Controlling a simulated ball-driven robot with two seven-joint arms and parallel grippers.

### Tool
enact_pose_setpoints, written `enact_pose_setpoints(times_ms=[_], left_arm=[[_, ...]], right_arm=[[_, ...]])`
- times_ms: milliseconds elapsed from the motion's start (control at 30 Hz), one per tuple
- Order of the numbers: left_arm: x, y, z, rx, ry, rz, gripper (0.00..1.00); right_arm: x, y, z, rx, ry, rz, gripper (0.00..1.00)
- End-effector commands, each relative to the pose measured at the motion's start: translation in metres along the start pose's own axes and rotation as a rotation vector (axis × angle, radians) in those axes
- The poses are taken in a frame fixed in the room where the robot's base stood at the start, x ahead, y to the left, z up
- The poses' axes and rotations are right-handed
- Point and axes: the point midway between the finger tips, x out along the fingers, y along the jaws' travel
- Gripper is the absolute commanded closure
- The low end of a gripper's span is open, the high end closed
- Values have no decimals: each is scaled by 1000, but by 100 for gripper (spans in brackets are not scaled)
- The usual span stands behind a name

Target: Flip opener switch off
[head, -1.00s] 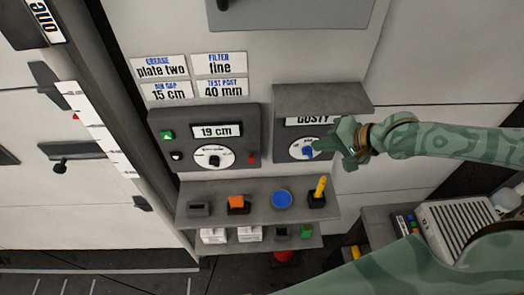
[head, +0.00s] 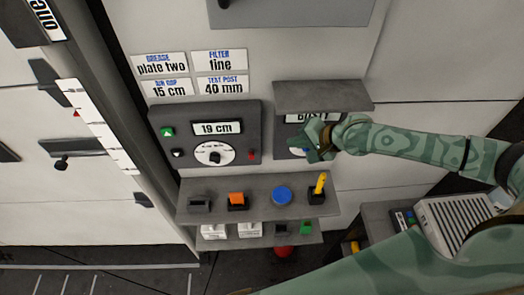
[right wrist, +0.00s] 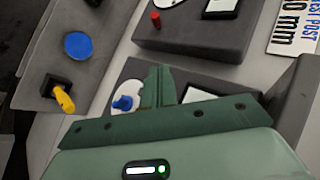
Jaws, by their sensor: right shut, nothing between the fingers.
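No label that I can read names an opener switch. A grey box under a hood (head: 322,95) has a white dial with a blue knob (right wrist: 124,103) and a display whose letters are partly covered. My right gripper (head: 307,147) is shut and empty in front of this box. In the head view it hides most of the dial. In the right wrist view its closed fingers (right wrist: 156,86) are beside the blue knob; I cannot tell if they touch it. A yellow lever (head: 319,187) on a black base stands on the shelf below. My left gripper is out of view.
The left box (head: 238,145) has a 19 cm display, a dial, a green button and a red knob. The shelf (head: 260,190) carries an orange switch (head: 237,199) and a blue round button (head: 281,195). A lower shelf holds white and green switches.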

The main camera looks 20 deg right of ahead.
Motion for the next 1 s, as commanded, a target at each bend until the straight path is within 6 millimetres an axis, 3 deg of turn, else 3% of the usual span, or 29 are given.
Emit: enact_pose_setpoints(times_ms=[467,700,1000], left_arm=[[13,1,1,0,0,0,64],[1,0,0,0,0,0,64],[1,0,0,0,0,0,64]], right_arm=[[105,0,1,-2,0,-1,100],[124,-1,24,-2,0,0,100],[129,0,28,-1,1,1,100]])
